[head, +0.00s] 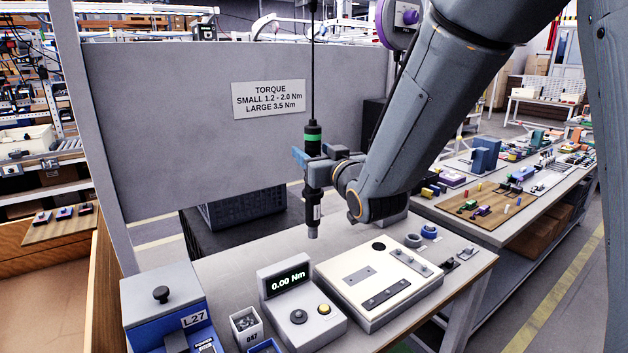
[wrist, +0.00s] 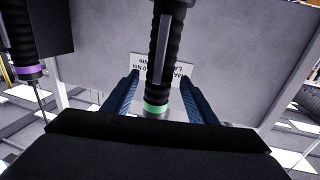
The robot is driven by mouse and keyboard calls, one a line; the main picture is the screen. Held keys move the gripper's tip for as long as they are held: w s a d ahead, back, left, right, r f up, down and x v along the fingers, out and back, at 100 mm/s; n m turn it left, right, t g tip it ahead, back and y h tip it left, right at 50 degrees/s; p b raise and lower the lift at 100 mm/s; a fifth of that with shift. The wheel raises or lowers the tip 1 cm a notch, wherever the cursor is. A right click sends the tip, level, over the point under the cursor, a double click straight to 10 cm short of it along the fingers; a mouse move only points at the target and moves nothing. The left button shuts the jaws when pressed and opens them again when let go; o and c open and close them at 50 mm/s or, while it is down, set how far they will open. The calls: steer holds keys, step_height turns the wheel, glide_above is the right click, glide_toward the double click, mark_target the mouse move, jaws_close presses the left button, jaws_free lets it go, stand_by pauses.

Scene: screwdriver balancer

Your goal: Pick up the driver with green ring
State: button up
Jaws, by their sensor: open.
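The driver with green ring (head: 313,136) hangs upright from a black cable in the head view. It is black, with a green band near its top and a silver tip pointing down. In the wrist view the same driver (wrist: 164,50) passes between my two blue fingers, with the green ring (wrist: 156,108) near the palm side. My gripper (head: 312,160) is at the driver's body just below the ring, its fingers to either side. In the wrist view my gripper (wrist: 160,97) is open, with gaps between the fingers and the driver.
A driver with a purple ring (wrist: 28,72) hangs nearby at the left of the wrist view. A grey panel with a torque sign (head: 268,98) stands behind.

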steer(key=shift+f+p+x, duration=0.2)
steer(key=shift+p+x, duration=1.25)
steer(key=shift+x, duration=1.2)
steer(key=shift+d, duration=0.1)
jaws_close()
